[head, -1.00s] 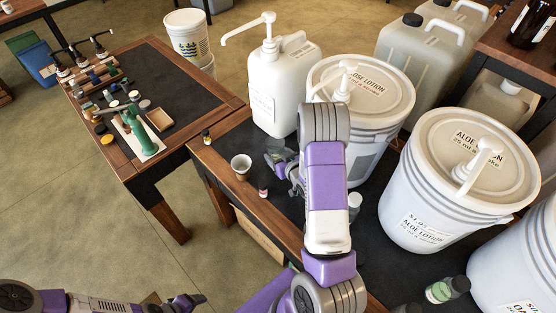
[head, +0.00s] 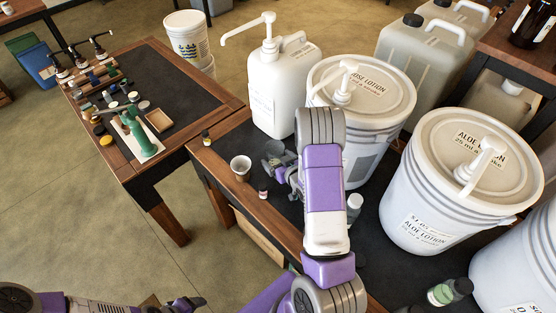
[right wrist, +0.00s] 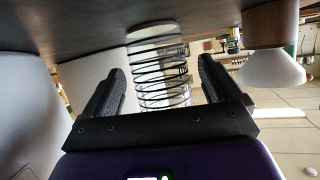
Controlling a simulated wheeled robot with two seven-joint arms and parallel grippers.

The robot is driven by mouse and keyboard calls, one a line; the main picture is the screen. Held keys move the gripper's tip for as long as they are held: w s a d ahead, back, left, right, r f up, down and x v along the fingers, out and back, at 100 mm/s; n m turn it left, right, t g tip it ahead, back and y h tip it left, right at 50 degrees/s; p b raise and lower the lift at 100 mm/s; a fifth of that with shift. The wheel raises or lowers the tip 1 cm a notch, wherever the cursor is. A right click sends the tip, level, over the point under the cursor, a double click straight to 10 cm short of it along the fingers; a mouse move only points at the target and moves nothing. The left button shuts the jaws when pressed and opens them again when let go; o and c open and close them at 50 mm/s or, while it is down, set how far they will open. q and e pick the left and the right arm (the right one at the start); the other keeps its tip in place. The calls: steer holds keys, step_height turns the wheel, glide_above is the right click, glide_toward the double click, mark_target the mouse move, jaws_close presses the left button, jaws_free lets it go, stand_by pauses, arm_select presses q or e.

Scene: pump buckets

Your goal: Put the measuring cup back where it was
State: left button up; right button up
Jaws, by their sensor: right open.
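The measuring cup looks to be the clear cup with black rings (right wrist: 160,75) between my right fingers in the right wrist view, where the picture is upside down. My right gripper (right wrist: 160,92) is open, with one finger on each side of it; I cannot tell whether they touch it. In the head view my right gripper (head: 274,162) is low over the dark table, partly hidden by my arm, and the clear cup is hard to make out there. My left gripper (head: 187,303) is at the lower left, and its jaws are too small to read.
A small pale cup (head: 241,169) and a tiny bottle (head: 263,191) stand close left of my right gripper. A white pump jug (head: 284,85) and a lotion bucket (head: 372,105) stand behind. A small bottle (head: 354,205) is to the right.

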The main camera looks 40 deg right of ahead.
steer(key=shift+s+r+p, duration=0.2)
steer(key=shift+r+p, duration=0.1)
steer(key=p+v, duration=0.2)
steer(key=v, duration=0.9)
steer(key=shift+s, duration=0.3)
steer(key=shift+r, duration=0.2)
